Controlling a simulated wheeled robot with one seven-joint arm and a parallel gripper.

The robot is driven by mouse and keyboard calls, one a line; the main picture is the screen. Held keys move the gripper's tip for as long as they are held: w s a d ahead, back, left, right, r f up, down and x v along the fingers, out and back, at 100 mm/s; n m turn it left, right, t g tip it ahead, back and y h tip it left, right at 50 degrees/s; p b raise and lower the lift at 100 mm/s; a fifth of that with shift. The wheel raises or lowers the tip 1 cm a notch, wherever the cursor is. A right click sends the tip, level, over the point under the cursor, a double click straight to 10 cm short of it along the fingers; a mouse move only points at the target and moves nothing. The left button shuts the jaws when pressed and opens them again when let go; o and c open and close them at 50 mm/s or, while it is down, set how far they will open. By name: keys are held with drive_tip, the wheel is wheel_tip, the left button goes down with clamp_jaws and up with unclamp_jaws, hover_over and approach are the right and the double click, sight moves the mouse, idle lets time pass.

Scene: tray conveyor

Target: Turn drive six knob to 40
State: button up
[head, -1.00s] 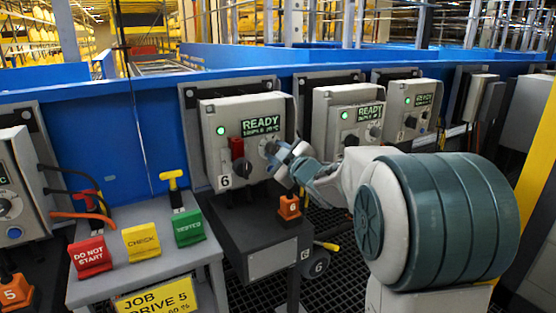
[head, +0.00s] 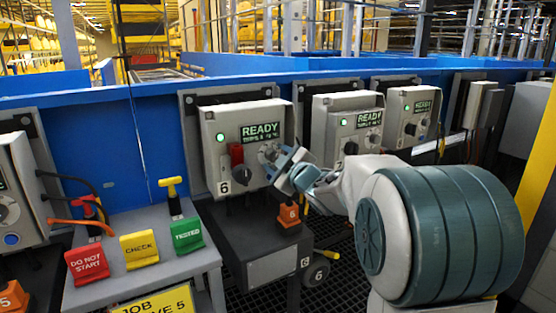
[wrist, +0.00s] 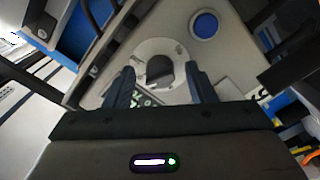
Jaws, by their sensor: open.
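In the wrist view the dark knob (wrist: 160,68) sits in a pale round dial plate (wrist: 158,46). My gripper (wrist: 162,78) is open, with one finger on each side of the knob. I cannot tell whether the fingers touch it. The dial reading is not legible.
A blue button (wrist: 204,25) is close to the knob. An orange "6" block (head: 289,216) stands on the dark shelf below. Similar boxes (head: 345,130) stand to the right. A side table (head: 140,268) at left bears red DO NOT START, yellow CHECK and green TESTED tags.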

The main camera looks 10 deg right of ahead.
drive_tip(key=p+v, duration=0.3)
drive_tip(key=v, duration=1)
drive_tip(key=shift+s, duration=0.35)
drive_tip(key=shift+d, duration=0.15)
